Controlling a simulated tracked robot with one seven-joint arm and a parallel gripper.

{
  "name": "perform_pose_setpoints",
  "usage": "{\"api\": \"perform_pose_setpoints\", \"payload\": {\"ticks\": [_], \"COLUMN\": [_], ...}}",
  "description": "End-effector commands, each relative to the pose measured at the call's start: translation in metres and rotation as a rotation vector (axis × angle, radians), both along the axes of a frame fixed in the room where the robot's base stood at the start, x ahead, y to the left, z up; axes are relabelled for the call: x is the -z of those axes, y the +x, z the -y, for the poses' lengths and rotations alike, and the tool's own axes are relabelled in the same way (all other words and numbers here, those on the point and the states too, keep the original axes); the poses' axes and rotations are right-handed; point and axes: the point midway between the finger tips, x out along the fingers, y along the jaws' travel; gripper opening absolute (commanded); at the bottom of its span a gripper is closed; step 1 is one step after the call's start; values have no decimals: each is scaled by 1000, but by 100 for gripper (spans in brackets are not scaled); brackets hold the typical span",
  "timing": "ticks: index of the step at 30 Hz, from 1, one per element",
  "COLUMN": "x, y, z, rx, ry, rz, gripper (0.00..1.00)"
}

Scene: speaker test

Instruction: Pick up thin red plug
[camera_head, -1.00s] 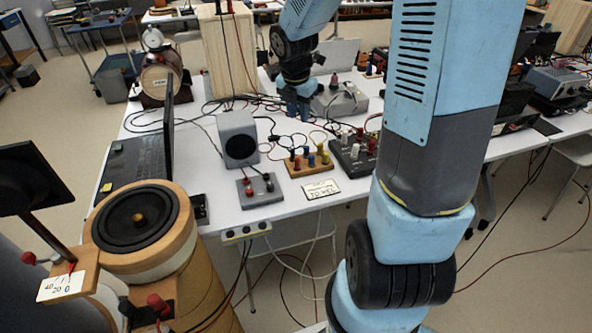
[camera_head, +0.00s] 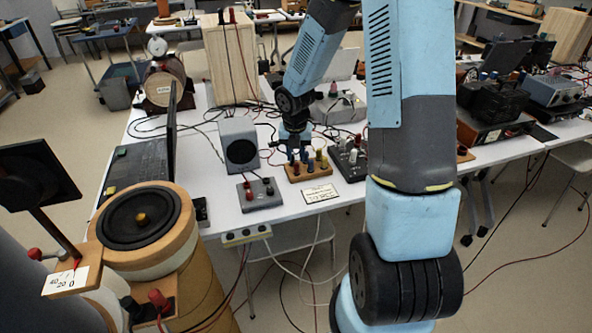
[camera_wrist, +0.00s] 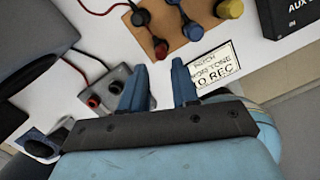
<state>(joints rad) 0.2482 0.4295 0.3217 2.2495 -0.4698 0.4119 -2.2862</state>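A wooden board (camera_head: 318,171) with several coloured plugs sits on the white table near its front edge. In the wrist view, a red plug (camera_wrist: 161,48) stands at the lower left of the board (camera_wrist: 192,42), between a black plug (camera_wrist: 140,17) and a blue plug (camera_wrist: 191,30). I cannot tell whether it is the thin one. My gripper (camera_wrist: 158,66) is open and empty, its fingertips apart in the picture just below the red plug.
A grey box (camera_head: 262,200) with red and black terminals lies left of the board, and shows beside my left finger in the wrist view (camera_wrist: 106,98). A lettered card (camera_head: 320,194) lies in front. A speaker (camera_head: 239,145) and a black plug box (camera_head: 350,162) stand nearby.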

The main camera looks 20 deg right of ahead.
Motion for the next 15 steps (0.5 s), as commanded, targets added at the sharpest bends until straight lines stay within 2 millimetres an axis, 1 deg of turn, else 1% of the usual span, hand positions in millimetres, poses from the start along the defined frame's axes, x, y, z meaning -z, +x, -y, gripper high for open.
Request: {"api": "perform_pose_setpoints", "payload": {"ticks": [1, 8, 15], "x": [5, 15, 45], "y": [0, 2, 8], "z": [-1, 1, 4], "rx": [-2, -1, -2], "ry": [0, 0, 0], "rz": [-1, -1, -2], "gripper": [30, 30, 30]}}
